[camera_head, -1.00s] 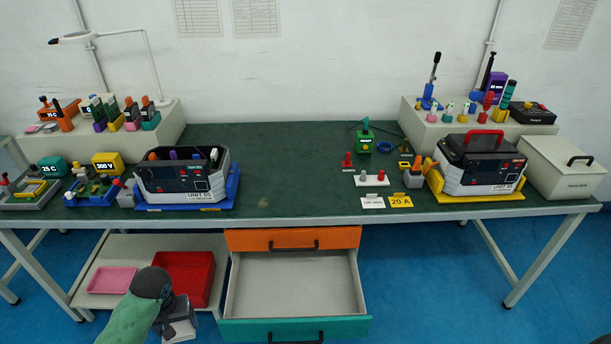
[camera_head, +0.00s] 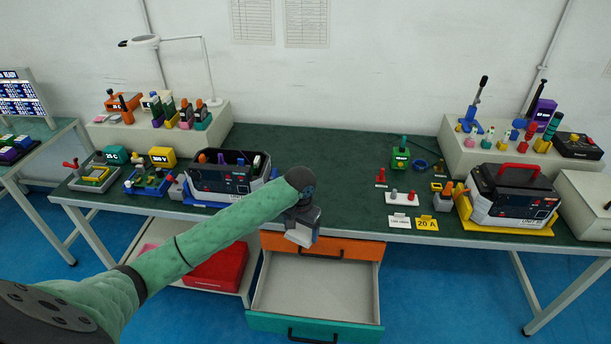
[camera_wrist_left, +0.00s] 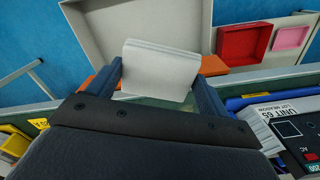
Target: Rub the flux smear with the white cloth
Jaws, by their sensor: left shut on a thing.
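My left gripper (camera_head: 301,232) is over the table's front edge, above the open drawer. It is shut on a folded white cloth (camera_wrist_left: 160,68), which shows between its two fingers in the left wrist view. In the head view the cloth (camera_head: 299,237) is a small pale patch below the gripper. I cannot make out a flux smear on the green table top (camera_head: 345,165). My right gripper is not in view.
The open drawer (camera_head: 317,327) juts out under the table, below an orange drawer (camera_head: 345,249). Left of the gripper stands the black and white unit (camera_head: 220,178) on a blue tray. A second unit (camera_head: 512,195) stands right. The table middle is mostly clear.

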